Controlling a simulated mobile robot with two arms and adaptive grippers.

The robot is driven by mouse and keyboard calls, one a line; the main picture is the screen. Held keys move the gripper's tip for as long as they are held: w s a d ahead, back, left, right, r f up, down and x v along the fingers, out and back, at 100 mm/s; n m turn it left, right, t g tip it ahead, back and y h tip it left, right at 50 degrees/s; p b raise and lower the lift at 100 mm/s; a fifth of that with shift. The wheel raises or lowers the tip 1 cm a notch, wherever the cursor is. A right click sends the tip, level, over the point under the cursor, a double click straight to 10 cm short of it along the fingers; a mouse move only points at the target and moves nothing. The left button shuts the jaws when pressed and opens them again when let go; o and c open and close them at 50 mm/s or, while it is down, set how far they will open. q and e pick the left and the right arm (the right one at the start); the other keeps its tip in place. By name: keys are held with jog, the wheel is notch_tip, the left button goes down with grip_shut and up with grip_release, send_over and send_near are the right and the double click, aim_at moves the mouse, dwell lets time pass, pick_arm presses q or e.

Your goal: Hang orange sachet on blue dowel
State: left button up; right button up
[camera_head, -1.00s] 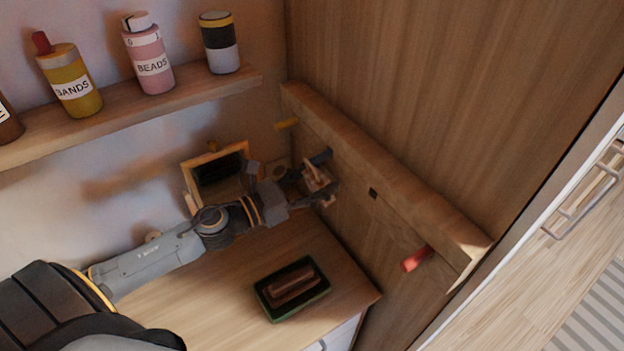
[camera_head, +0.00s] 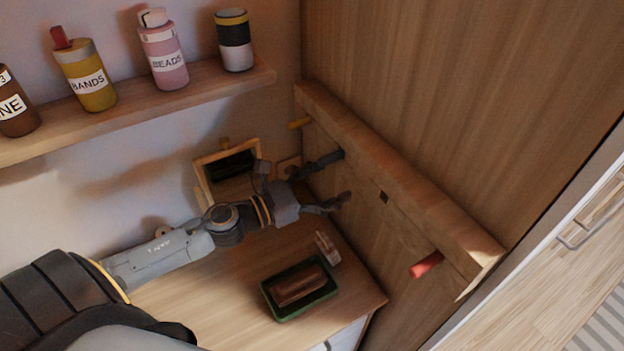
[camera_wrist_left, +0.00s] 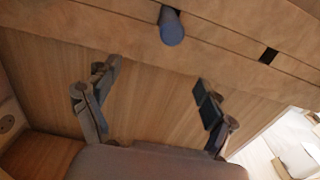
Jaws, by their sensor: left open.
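My left gripper (camera_head: 338,180) is open and empty in front of the peg rail, its fingers spread wide. In the left wrist view its two fingers (camera_wrist_left: 155,78) stand apart with only bare wood panel between them. The blue dowel (camera_wrist_left: 172,27) sticks out of the rail above that gap, with nothing seen hanging on it. In the head view the upper finger is close to the dowel and largely merges with it. A small pale tan piece (camera_head: 327,247), probably the sachet, is below the gripper, behind the tray; I cannot tell whether it rests on the desktop or is falling.
A green tray (camera_head: 270,296) with a brown block stands on the desk. A wooden frame (camera_head: 206,180) is behind my arm. Bottles line the shelf (camera_head: 130,115).

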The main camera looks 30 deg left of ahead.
pick_arm(q)
jog(key=v, duration=1.1)
jog(key=shift+s+f, duration=0.1)
